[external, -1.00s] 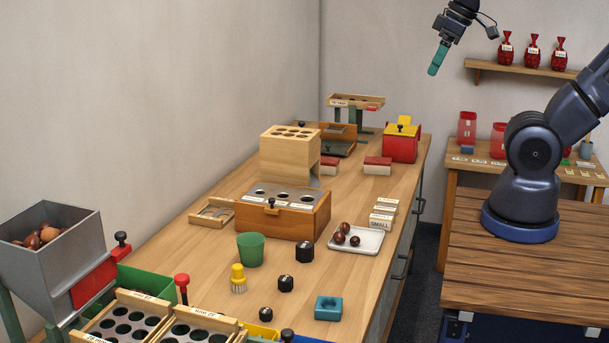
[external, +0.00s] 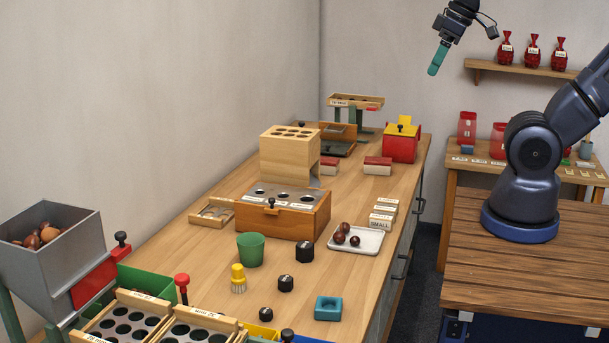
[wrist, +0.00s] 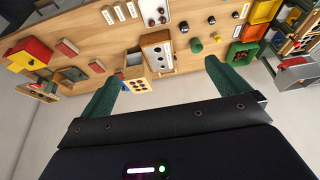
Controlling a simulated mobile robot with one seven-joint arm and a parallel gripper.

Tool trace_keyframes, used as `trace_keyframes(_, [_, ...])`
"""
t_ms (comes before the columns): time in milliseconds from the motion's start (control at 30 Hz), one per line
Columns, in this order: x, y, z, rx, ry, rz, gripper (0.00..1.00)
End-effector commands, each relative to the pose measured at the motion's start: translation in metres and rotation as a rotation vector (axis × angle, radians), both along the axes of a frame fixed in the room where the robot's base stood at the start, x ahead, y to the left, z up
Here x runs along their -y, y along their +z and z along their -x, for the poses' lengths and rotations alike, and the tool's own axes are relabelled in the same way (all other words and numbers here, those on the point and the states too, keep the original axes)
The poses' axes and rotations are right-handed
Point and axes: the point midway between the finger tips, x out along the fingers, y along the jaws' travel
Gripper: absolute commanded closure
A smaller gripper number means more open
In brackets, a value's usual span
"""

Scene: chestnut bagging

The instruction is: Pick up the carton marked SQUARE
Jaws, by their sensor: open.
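My gripper (external: 435,66) hangs high in the air above the far right end of the bench, with green fingers. In the wrist view my gripper (wrist: 163,73) shows its two fingers spread apart with nothing between them. I can read no SQUARE mark in any view. Two small white boxes with red tops stand on the bench, a right one (external: 377,166) and a left one (external: 329,165), partly hidden by the wooden stand; they may be cartons. Both also show in the wrist view, one (wrist: 67,47) near the red box and one (wrist: 97,66) nearer my fingers.
A red box with a yellow top (external: 400,146) stands at the bench's far end. A pale wooden stand with holes (external: 290,155) and a wooden box with a metal top (external: 284,211) fill the middle. A white tray (external: 368,243) holds chestnuts near labelled blocks (external: 382,215). A wall shelf (external: 520,70) holds red bags.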

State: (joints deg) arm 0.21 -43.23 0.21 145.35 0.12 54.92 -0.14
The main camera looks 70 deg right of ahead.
Motion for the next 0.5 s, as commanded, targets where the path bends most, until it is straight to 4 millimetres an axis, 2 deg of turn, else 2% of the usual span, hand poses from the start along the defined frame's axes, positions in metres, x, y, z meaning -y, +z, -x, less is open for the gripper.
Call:
trace_keyframes(133, [0.002, 0.0, -0.004, -0.002, -0.012, -0.006, 0.0])
trace_keyframes(233, [0.008, -0.001, -0.017, -0.008, -0.044, -0.021, 0.0])
trace_keyframes(500, [0.042, -0.012, -0.076, -0.028, -0.215, -0.087, 0.0])
